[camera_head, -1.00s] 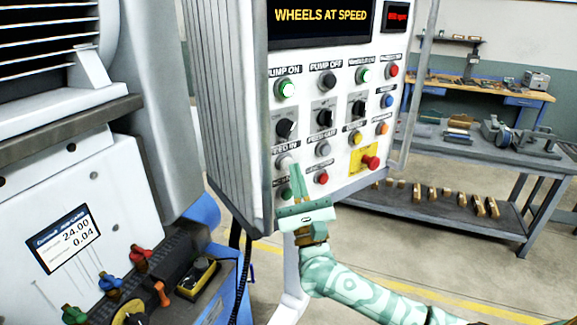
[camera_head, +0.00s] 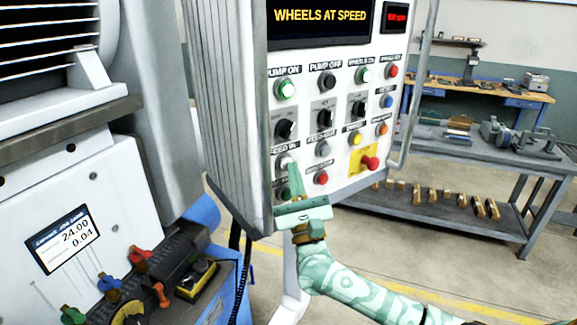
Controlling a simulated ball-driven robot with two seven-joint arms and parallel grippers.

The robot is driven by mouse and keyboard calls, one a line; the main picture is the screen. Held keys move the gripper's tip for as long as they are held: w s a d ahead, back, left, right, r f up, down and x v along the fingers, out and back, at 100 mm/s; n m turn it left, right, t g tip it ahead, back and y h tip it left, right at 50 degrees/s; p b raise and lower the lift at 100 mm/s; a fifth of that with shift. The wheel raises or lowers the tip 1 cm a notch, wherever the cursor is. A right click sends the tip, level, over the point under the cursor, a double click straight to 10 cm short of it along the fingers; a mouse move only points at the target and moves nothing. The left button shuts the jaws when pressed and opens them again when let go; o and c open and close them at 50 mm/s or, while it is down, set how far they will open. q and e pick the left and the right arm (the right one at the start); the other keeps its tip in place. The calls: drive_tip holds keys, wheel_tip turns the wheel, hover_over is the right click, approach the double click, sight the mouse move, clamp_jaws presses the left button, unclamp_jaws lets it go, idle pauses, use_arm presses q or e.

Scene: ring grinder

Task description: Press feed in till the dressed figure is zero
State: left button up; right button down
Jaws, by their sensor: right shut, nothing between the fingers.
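The control panel (camera_head: 345,192) faces me at the centre. Its white feed in button (camera_head: 283,161) sits at the left, below a black rotary knob. My right gripper (camera_head: 292,166) is shut and empty. Its fingertips point up at the feed in button's right edge and overlap it in the picture. I cannot tell whether they touch it. A small readout (camera_head: 62,240) on the machine at the left shows 24.00 and, below it, 0.04; its labels are too small to read surely. My left gripper is not in view.
The panel's top screen (camera_head: 320,17) reads WHEELS AT SPEED. A feed out button (camera_head: 322,149) and a red button (camera_head: 320,178) are close to the gripper. A red emergency-stop knob (camera_head: 370,163) is further right. A grey workbench (camera_head: 450,205) stands behind.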

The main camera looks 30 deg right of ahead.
drive_tip(key=shift+w, duration=0.15)
idle(0.4)
drive_tip(key=shift+s+d, duration=0.15)
drive_tip(key=shift+s, duration=0.75)
drive_tip(key=s, duration=0.1)
drive_tip(key=s+p, duration=0.1)
drive_tip(key=s, duration=0.1)
drive_tip(key=s+p, duration=0.1)
drive_tip(key=s, duration=0.1)
drive_tip(key=shift+d, duration=0.3)
drive_tip(key=shift+f, duration=0.1)
idle(2.1)
